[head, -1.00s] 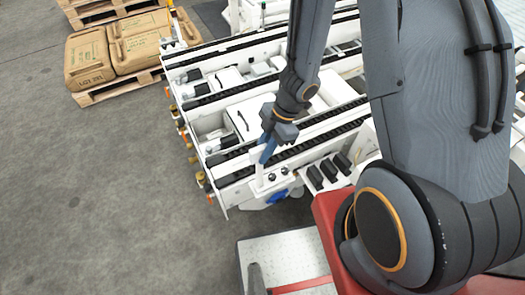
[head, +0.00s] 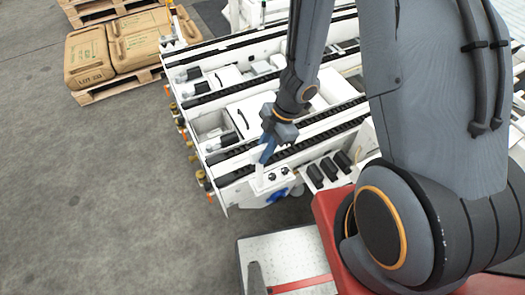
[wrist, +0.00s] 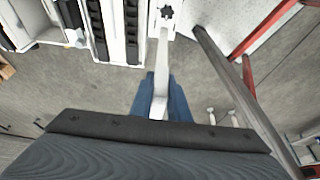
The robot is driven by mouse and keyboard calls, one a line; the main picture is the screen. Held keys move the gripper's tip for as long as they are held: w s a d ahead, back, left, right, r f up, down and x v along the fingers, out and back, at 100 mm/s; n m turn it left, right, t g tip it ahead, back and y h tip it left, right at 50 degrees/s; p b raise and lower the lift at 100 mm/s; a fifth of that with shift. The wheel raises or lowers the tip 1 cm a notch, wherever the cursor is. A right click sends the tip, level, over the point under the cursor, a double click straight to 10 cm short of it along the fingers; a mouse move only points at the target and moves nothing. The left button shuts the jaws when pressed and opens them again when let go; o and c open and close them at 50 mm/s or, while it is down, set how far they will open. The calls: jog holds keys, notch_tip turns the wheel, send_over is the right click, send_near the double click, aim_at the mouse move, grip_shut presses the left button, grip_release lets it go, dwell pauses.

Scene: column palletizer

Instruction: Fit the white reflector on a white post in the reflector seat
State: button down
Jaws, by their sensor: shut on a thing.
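My gripper (head: 267,149) has blue fingers and hangs above the front edge of the white conveyor machine. In the wrist view the fingers (wrist: 160,88) are shut on a slim white post (wrist: 160,74). The post runs from between the fingers toward a white bracket with a black star knob (wrist: 167,12). In the head view a white panel with black knobs (head: 271,177) lies just below the fingers. I cannot make out the reflector apart from its post. I cannot tell the seat clearly, or whether the post touches the bracket.
The white conveyor machine (head: 228,192) has long black belts and side rails. Black blocks (head: 329,168) sit right of the gripper. Sacks on a pallet (head: 98,55) stand at the upper left. The grey floor (head: 110,200) at the left is clear.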

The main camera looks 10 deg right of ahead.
jog(key=shift+f, duration=0.4)
dwell(0.3)
jog(key=c, duration=1.6)
grip_release()
jog(key=shift+p+v, duration=0.4)
jog(key=shift+v, duration=3.5)
